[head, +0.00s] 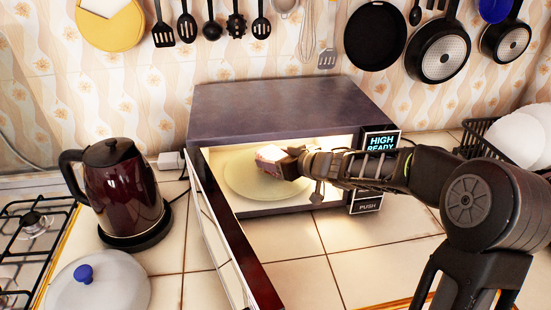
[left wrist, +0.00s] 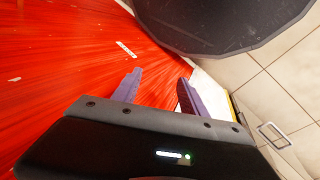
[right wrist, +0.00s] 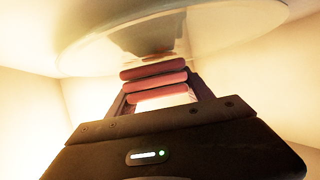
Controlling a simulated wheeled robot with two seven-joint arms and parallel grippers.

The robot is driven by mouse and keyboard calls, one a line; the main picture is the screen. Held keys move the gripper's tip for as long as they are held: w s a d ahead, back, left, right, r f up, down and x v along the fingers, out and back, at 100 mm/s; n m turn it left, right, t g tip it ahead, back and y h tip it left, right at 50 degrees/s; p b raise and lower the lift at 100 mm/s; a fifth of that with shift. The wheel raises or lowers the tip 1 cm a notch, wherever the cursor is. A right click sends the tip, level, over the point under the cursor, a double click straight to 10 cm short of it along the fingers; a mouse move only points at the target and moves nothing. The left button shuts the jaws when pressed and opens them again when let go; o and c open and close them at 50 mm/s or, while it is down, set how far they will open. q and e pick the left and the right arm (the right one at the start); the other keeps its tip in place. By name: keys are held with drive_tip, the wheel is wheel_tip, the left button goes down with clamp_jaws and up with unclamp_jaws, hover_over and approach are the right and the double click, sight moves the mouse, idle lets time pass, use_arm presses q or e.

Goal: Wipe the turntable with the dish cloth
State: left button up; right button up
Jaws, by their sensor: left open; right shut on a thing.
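The microwave (head: 275,105) stands open on the counter, its door (head: 225,240) swung out toward me. Inside lies the round glass turntable (head: 240,184), pale and yellowish in the light. My right gripper (head: 287,163) reaches in from the right and is shut on the folded dish cloth (head: 270,153), over the turntable's right part. In the right wrist view, the cloth (right wrist: 155,82) shows pinkish-red folds between the fingers, close to the turntable (right wrist: 200,38); I cannot tell whether they touch. My left gripper (left wrist: 158,88) is open and empty, away from the microwave.
A dark red kettle (head: 118,190) stands left of the microwave, with a pot lid (head: 100,285) in front and a gas stove (head: 30,230) beyond. Pans (head: 375,36) and utensils hang on the wall. A dish rack (head: 490,140) stands right. The left wrist view shows a red surface (left wrist: 60,60).

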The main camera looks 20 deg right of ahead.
drive_tip(key=shift+f+b, duration=0.4)
drive_tip(key=shift+f, duration=0.3)
idle(0.6)
drive_tip(key=shift+r, duration=0.1)
drive_tip(key=shift+w+d+r+p, duration=0.1)
drive_tip(key=shift+w+d+p, duration=0.1)
drive_tip(key=shift+w+p, duration=0.45)
drive_tip(key=shift+w+d+p, duration=0.3)
drive_tip(key=shift+w+p, duration=0.45)
drive_tip(key=shift+p, duration=0.15)
drive_tip(key=shift+w+d, duration=0.1)
drive_tip(key=shift+w, duration=0.15)
drive_tip(key=shift+s+a+f, duration=0.2)
drive_tip(key=shift+s+a, duration=0.05)
drive_tip(key=shift+s, duration=0.45)
drive_tip(key=shift+s+a+b, duration=0.2)
drive_tip(key=shift+s+b, duration=0.05)
drive_tip(key=shift+s, duration=0.25)
drive_tip(key=shift+s+a+b, duration=0.15)
drive_tip(key=shift+s+b, duration=0.05)
drive_tip(key=shift+s, duration=0.3)
